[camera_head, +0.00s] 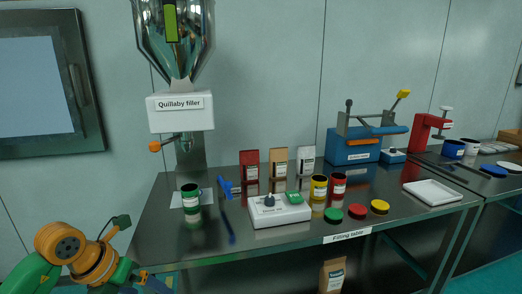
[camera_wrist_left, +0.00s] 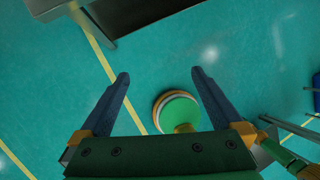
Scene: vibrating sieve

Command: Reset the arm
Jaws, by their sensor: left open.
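My left arm comes in at the lower left of the head view, beside the front left of the filling table (camera_head: 290,238). In the left wrist view my left gripper (camera_wrist_left: 160,75) has its two dark fingers spread wide, with nothing between the tips. It hangs over the turquoise floor (camera_wrist_left: 240,60). In the head view the fingers are hardly visible at the bottom edge. My right gripper is in neither view.
The table holds a green container (camera_head: 190,197) under the Quillaby filler (camera_head: 180,112), a white scale (camera_head: 279,211), several bags and coloured lids, and a white tray (camera_head: 433,191). A dark furniture edge (camera_wrist_left: 130,18) crosses the top of the wrist view.

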